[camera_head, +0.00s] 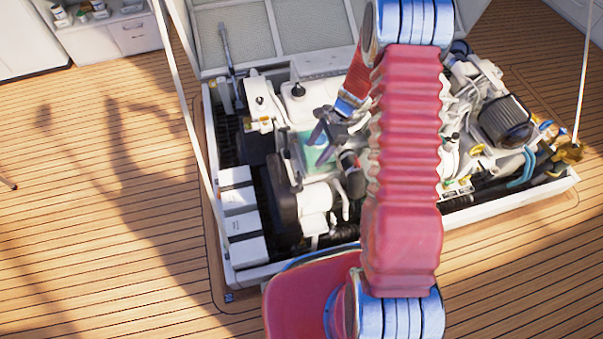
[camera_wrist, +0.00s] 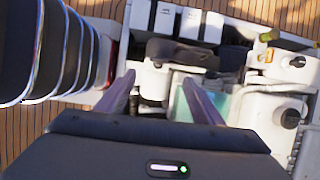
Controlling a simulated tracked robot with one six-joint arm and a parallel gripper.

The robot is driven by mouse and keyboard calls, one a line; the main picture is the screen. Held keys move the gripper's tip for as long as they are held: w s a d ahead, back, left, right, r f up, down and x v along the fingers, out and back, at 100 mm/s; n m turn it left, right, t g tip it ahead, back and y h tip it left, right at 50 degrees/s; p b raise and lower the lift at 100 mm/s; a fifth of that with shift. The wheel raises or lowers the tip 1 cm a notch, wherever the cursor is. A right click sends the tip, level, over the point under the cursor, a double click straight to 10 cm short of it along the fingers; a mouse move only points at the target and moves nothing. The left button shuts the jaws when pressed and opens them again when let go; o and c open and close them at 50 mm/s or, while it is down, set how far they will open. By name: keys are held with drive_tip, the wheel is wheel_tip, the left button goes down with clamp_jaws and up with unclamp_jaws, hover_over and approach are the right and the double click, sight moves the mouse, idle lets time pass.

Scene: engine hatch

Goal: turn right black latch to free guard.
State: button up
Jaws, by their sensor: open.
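My gripper (camera_head: 328,128) is open and empty above the engine, left of my red arm in the head view. In the wrist view its two fingers (camera_wrist: 159,78) point into the hatch, spread apart. A dark belt guard (camera_head: 283,196) stands at the engine's left end; it shows beyond the fingertips in the wrist view (camera_wrist: 185,52). A small black piece, possibly a latch, lies near the fingertips, but I cannot tell which is the right latch. A teal translucent part (camera_wrist: 180,103) shows between the fingers. My arm hides the middle of the engine.
White boxes (camera_head: 239,214) line the hatch's left side. A raised hatch lid (camera_head: 235,35) stands behind, with thin stays at both sides. White tanks with black caps (camera_head: 298,91) stand behind my gripper. Wooden deck (camera_head: 90,230) surrounds the hatch.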

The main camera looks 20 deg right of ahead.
sight(300, 176)
idle(0.4)
drive_tip(key=x, duration=1.4)
drive_tip(key=shift+d, duration=0.1)
drive_tip(key=shift+r, duration=0.1)
drive_tip(key=c, duration=1)
